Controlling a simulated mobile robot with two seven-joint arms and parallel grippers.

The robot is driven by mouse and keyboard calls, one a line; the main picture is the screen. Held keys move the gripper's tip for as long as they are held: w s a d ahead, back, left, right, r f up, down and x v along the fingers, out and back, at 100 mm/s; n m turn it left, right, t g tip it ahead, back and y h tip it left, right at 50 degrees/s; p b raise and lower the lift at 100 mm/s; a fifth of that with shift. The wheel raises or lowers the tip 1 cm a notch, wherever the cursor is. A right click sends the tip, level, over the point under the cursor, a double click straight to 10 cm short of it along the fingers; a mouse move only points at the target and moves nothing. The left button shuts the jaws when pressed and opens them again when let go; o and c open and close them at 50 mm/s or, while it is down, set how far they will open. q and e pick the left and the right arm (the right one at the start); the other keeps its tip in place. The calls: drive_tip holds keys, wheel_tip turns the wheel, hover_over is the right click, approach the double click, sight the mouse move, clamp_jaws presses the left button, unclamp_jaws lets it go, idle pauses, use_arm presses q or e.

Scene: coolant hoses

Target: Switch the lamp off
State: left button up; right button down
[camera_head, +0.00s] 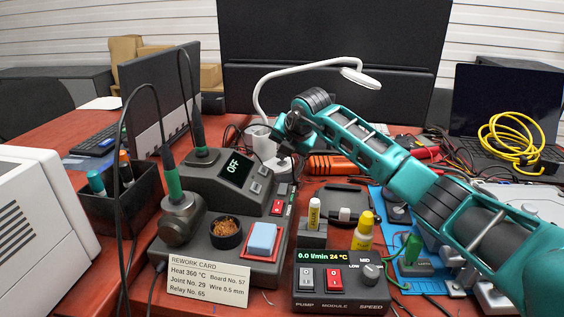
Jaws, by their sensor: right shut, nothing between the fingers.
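The white lamp (257,98) stands at the back middle of the red table, with its curved neck rising and bending right to a round head (361,78). I cannot tell from its head whether it is lit. Its pale base (262,142) is partly hidden by my right gripper (284,151). That gripper is shut with nothing in it, pointing down at the lamp's base. I cannot tell whether it touches the base. The lamp's switch cannot be made out. My left gripper is not in view.
A soldering station (232,172) reading OFF stands left of centre, with a rework card (208,283) in front. A laptop (505,105) and yellow hose (512,140) are at the right.

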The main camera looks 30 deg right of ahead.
sight(284, 163)
drive_tip(key=shift+f, duration=0.15)
idle(0.4)
drive_tip(key=shift+r+p, duration=0.45)
drive_tip(key=shift+r, duration=0.15)
wheel_tip(284, 163, up, 6)
drive_tip(key=p, duration=0.4)
drive_tip(key=shift+p, duration=0.35)
